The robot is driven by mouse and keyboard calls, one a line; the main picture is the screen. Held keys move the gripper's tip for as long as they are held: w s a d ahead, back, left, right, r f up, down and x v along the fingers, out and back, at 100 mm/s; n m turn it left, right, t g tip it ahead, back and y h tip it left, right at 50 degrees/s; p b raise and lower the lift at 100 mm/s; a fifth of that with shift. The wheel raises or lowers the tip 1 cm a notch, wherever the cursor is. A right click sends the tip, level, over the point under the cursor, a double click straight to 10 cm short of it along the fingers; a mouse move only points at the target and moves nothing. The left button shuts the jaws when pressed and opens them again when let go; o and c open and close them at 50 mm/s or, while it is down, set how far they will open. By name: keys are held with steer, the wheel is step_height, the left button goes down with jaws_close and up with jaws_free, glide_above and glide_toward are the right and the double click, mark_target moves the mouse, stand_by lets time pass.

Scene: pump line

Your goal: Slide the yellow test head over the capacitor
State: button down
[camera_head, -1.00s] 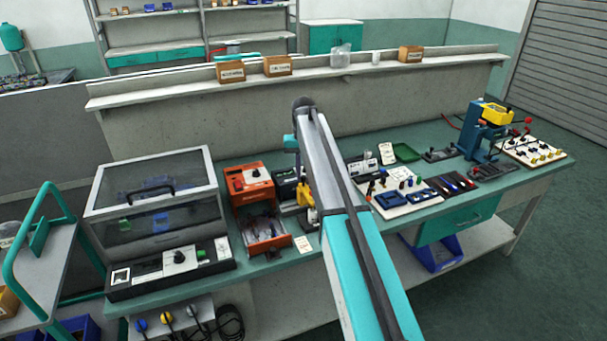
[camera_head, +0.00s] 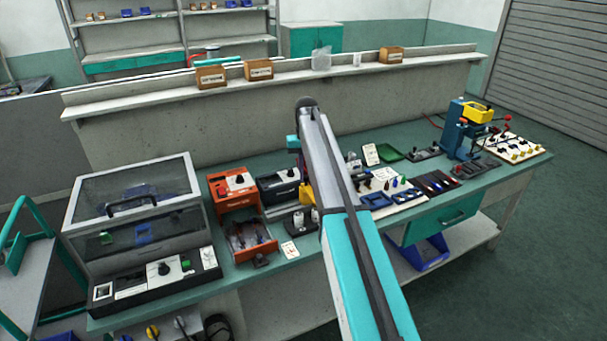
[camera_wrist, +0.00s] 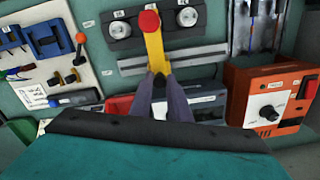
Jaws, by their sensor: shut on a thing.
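In the wrist view, the yellow test head (camera_wrist: 153,50) is a narrow yellow bar with a round red end. My gripper (camera_wrist: 160,82) is shut on its near end. The bar reaches over a dark block (camera_wrist: 211,32) between two round silver-topped parts that look like capacitors: a left one (camera_wrist: 118,29) and a right one (camera_wrist: 187,17). What lies under the red end is hidden. In the head view, only a bit of the yellow head (camera_head: 307,193) shows beside my arm, behind the dark block (camera_head: 289,224). My gripper is mostly hidden there.
An orange unit (camera_head: 233,188) and a black unit (camera_head: 279,185) stand left of my arm. A clear-lidded case (camera_head: 133,190) is further left. A white board with blue parts (camera_head: 400,207) lies to the right, with a blue press (camera_head: 461,138) beyond.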

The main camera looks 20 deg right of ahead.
steer(key=c, duration=1.7)
jaws_free()
steer(key=shift+o, duration=0.2)
step_height(320, 180, up, 14)
steer(key=p, duration=0.7)
steer(key=shift+f, duration=0.15)
